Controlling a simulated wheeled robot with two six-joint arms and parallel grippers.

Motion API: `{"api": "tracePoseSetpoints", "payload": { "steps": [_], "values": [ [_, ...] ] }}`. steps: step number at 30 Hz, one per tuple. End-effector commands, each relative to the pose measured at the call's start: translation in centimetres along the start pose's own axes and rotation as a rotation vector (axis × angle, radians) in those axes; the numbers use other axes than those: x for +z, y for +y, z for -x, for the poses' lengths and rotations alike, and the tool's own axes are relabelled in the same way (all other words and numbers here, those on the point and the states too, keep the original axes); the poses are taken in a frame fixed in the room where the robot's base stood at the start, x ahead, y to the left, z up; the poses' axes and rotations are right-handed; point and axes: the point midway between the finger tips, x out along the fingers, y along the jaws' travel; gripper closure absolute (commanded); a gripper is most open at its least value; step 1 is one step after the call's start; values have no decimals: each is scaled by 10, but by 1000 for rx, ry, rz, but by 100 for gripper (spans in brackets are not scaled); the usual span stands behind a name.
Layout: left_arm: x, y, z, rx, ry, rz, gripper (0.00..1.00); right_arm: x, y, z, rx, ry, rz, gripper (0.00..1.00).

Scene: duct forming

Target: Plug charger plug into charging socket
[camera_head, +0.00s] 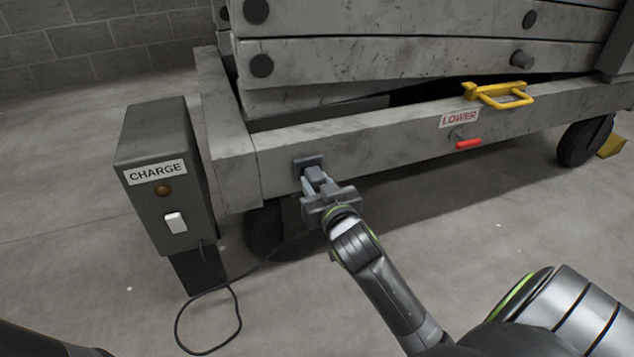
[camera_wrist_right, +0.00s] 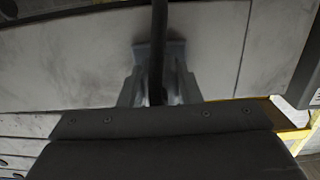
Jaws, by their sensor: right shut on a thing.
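The charging socket (camera_head: 307,162) is a dark grey plate on the side of the grey lift frame. My right gripper (camera_head: 315,178) is at the socket, its fingertips pointing at the plate. It is shut on the charger plug, whose body is mostly hidden between the fingers. In the right wrist view the fingers (camera_wrist_right: 158,82) reach the dark socket plate (camera_wrist_right: 160,50), and a black cable (camera_wrist_right: 158,38) passes in front of them. I cannot tell how deep the plug sits. My left gripper is out of view.
A grey charger box (camera_head: 185,222) marked CHARGE stands left of the lift frame (camera_head: 385,140). Its black cord (camera_head: 238,312) loops on the floor. A red lever (camera_head: 469,143) under a LOWER label and a yellow handle (camera_head: 505,98) are farther right. The floor in front is open.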

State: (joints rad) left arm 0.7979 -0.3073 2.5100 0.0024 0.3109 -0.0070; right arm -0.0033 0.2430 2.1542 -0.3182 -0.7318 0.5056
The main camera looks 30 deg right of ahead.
Motion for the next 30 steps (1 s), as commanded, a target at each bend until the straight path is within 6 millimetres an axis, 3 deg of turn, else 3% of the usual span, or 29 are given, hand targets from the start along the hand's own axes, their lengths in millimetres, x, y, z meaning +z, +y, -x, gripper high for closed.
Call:
{"api": "tracePoseSetpoints", "payload": {
  "steps": [30],
  "values": [
    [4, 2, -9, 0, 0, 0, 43, -2, 0, 0, 0, 0, 0, 89]
  ]
}}
